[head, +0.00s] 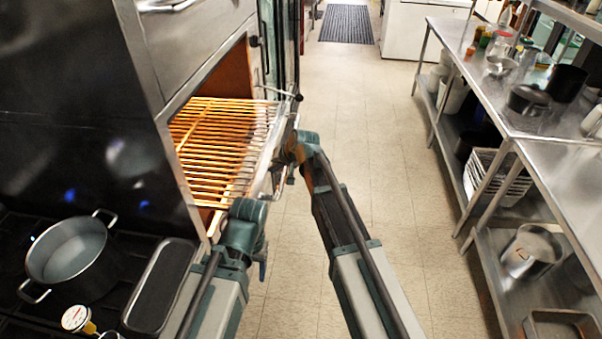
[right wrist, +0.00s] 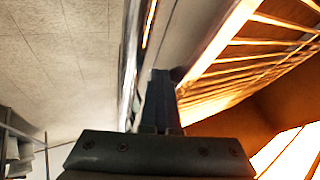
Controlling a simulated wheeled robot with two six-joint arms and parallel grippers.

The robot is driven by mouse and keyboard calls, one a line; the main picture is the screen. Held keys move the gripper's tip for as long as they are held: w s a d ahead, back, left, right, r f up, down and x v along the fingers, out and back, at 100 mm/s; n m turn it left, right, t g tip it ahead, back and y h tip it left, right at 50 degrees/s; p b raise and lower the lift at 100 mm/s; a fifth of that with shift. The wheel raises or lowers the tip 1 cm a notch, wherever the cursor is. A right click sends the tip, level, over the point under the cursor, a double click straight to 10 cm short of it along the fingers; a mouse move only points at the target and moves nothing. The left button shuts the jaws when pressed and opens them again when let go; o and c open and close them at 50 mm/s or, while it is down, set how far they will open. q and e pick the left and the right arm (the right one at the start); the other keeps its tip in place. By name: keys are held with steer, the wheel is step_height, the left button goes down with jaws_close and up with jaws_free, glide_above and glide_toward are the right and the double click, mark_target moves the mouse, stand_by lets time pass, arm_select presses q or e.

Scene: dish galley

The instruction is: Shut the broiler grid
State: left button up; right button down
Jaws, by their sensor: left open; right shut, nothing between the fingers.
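The broiler grid (head: 215,150) is a rack of glowing orange bars. It sticks partway out of the open broiler cavity, with its pale front edge out over the aisle. My right gripper (head: 280,165) is at the front edge of the grid, its fingers mostly hidden in the head view. In the right wrist view the right gripper (right wrist: 160,100) is shut and empty, close beside the grid's front bar; I cannot tell whether it touches. My left gripper (head: 243,228) is open, below and nearer than the grid's front corner; its fingers are largely hidden by its wrist.
A stove with a steel pot (head: 68,255), a dark tray (head: 160,287) and a dial thermometer (head: 76,318) stands at the lower left. A steel shelf unit (head: 560,165) with pots lines the right. The tiled aisle (head: 375,150) between is clear, with a dark mat (head: 347,24) far off.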

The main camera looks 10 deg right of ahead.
mark_target(228, 163)
steer(key=w+a, duration=0.1)
steer(key=a, duration=0.4)
steer(key=w+a, duration=0.2)
steer(key=a, duration=0.2)
steer(key=w+a, duration=0.1)
steer(key=a, duration=0.4)
steer(key=shift+w+a, duration=0.2)
steer(key=shift+a, duration=0.3)
steer(key=shift+a, duration=0.1)
steer(key=shift+r, duration=0.15)
steer(key=shift+s+r+p, duration=0.1)
steer(key=shift+r+p, duration=0.25)
steer(key=shift+p, duration=0.25)
steer(key=p+v, duration=0.2)
steer(key=v, duration=0.1)
steer(key=p+v, duration=0.2)
steer(key=v, duration=0.1)
steer(key=p+v, duration=0.3)
steer(key=shift+s+d, duration=0.2)
steer(key=shift+d, duration=0.2)
steer(key=shift+f, duration=0.15)
